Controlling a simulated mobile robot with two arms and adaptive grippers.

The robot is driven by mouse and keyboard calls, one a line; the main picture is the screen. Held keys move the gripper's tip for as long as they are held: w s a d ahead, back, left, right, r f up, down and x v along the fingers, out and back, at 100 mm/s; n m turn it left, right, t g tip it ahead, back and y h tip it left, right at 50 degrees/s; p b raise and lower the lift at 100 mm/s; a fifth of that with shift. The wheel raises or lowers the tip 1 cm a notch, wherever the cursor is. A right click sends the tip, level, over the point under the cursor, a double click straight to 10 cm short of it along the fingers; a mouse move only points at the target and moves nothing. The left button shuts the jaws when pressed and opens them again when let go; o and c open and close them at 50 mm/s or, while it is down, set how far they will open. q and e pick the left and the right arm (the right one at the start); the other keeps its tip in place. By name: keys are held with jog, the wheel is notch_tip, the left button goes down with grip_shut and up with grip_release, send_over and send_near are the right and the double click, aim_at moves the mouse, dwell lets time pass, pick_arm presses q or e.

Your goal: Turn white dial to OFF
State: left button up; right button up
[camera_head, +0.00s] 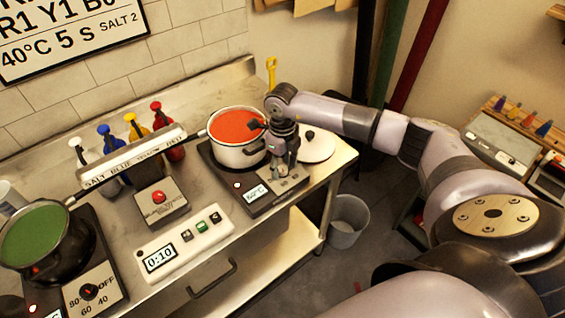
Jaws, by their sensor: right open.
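My right gripper (284,170) points down over the front panel of the right hot plate (258,203), at the panel's right part. It is open. The dial under it is mostly hidden by the fingers, so I cannot tell its setting or whether they touch it. A white pot (237,156) with orange-red liquid stands on this plate. The left hot plate has a dark dial (89,292) with a red mark and the labels OFF, 90, 60 and 40. A dark pot (45,262) with green liquid stands there. My left gripper is not in view.
A white timer box (185,243) reads 0:10. Behind it are a red-button box (158,198) and several coloured bottles (137,127). A white lid (315,147) lies right of my gripper. A grey bin (347,221) stands on the floor beside the table.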

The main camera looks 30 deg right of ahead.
grip_shut()
dwell(0.7)
